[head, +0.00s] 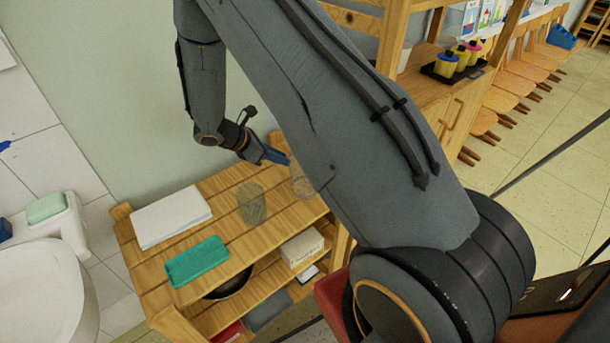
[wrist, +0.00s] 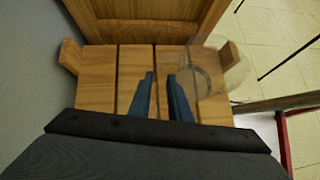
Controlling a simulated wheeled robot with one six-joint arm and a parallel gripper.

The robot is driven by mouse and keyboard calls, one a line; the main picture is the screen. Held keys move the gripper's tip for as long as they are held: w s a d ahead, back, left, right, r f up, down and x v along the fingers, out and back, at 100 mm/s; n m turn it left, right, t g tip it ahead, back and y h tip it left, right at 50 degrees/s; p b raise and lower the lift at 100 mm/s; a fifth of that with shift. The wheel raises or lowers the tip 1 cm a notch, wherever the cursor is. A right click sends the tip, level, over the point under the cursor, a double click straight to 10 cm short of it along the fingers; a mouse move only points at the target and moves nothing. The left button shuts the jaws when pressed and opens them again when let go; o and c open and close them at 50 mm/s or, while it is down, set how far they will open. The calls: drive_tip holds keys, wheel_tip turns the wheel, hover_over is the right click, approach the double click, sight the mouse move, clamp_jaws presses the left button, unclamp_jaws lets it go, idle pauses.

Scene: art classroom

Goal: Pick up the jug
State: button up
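A clear, see-through vessel (head: 302,182), which looks like the jug, stands near the right end of the wooden shelf's top, partly hidden by my arm in the head view. In the wrist view the clear jug (wrist: 222,72) is right of my fingers, its outline faint, with a curved line that may be its handle. My gripper (wrist: 160,82) has a gap between its two blue fingers and holds nothing. In the head view my gripper (head: 276,157) is just left of and behind the jug, apart from it as far as I can tell.
On the wooden shelf (head: 150,262) stand another clear vessel (head: 251,204), a teal case (head: 197,261) and a white paper stack (head: 171,217). A white box (head: 302,247) and a dark bowl (head: 229,285) are below. A wooden cabinet (wrist: 150,18) adjoins the shelf's end.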

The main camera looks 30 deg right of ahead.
drive_tip(key=shift+p+x, duration=1.1)
drive_tip(key=shift+x, duration=2.35)
drive_tip(key=shift+w, duration=0.15)
clamp_jaws()
